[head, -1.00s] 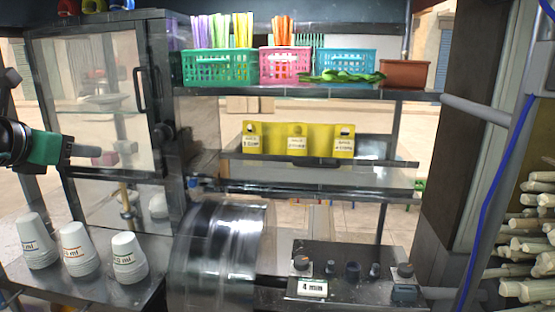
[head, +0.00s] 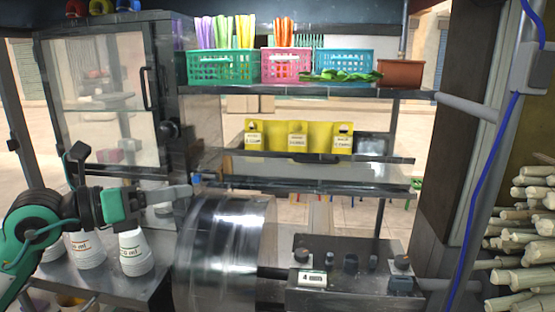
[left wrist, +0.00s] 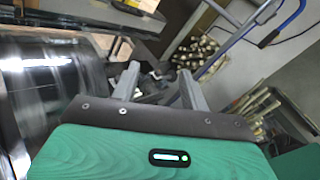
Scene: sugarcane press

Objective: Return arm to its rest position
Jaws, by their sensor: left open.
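My left arm comes in from the left in the head view, and its gripper (head: 180,193) is in front of the cup stacks, close to the upper left of the shiny metal drum (head: 222,250). In the left wrist view the two fingers of the left gripper (left wrist: 158,90) stand apart with nothing between them. The drum also shows at the left of that view (left wrist: 40,95). My right gripper is not in view.
Stacked white cups (head: 133,250) stand on the left counter, partly behind my arm. The control box (head: 345,270) with knobs is right of the drum. A glass cabinet (head: 100,100) stands behind. Sugarcane (head: 525,225) is piled at right. Baskets (head: 222,68) sit on the upper shelf.

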